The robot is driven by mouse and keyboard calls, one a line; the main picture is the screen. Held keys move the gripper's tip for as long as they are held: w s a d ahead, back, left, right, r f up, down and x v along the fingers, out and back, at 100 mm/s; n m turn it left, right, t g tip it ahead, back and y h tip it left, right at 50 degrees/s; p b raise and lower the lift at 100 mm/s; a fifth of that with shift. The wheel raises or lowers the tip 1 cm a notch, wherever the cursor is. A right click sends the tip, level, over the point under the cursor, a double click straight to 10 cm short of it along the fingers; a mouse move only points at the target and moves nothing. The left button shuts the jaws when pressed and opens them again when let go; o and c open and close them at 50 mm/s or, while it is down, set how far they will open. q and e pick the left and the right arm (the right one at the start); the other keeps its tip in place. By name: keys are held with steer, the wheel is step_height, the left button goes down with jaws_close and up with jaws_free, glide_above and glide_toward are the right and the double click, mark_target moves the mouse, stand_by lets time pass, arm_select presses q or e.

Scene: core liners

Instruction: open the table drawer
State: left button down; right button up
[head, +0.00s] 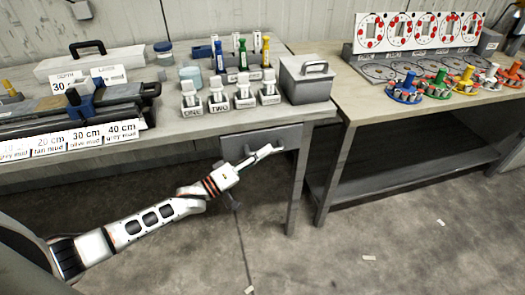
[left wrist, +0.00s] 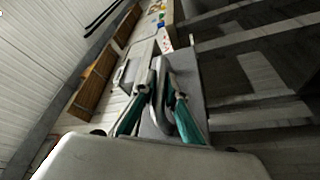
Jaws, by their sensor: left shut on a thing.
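The grey table drawer (head: 240,143) sits under the right end of the left table's top. Its front shows below the table edge in the head view, and it looks shut or nearly so. My left gripper (head: 268,151) reaches it from the lower left and is shut on the drawer's handle. The fingers hide most of the handle. In the left wrist view, my left gripper (left wrist: 162,92) has its fingers around the handle, in front of the grey drawer front (left wrist: 182,68). My right gripper is not in view.
The left table (head: 190,128) holds labelled bottles (head: 243,97), a grey lidded box (head: 306,80) and core trays (head: 70,112). A second table (head: 375,103) stands right, with coloured carousels (head: 405,90). The floor before the drawer is open, with small scraps.

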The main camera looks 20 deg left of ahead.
arm_select(q)
steer(key=s+d+p, duration=0.4)
steer(key=s+d, duration=0.2)
steer(key=s, duration=0.3)
steer(key=s+d+p, duration=0.3)
steer(key=s+d, duration=0.3)
steer(key=s, duration=0.3)
steer(key=shift+s+d+p, duration=0.15)
steer(key=shift+p, duration=0.25)
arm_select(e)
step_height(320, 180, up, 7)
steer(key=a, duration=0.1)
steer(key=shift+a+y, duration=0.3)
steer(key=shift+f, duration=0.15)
arm_select(q)
steer(key=c, duration=2)
jaws_free()
steer(key=shift+c, duration=0.2)
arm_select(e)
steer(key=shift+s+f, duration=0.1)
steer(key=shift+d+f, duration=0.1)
arm_select(q)
steer(key=v, duration=1.2)
steer(key=shift+d+f, duration=0.1)
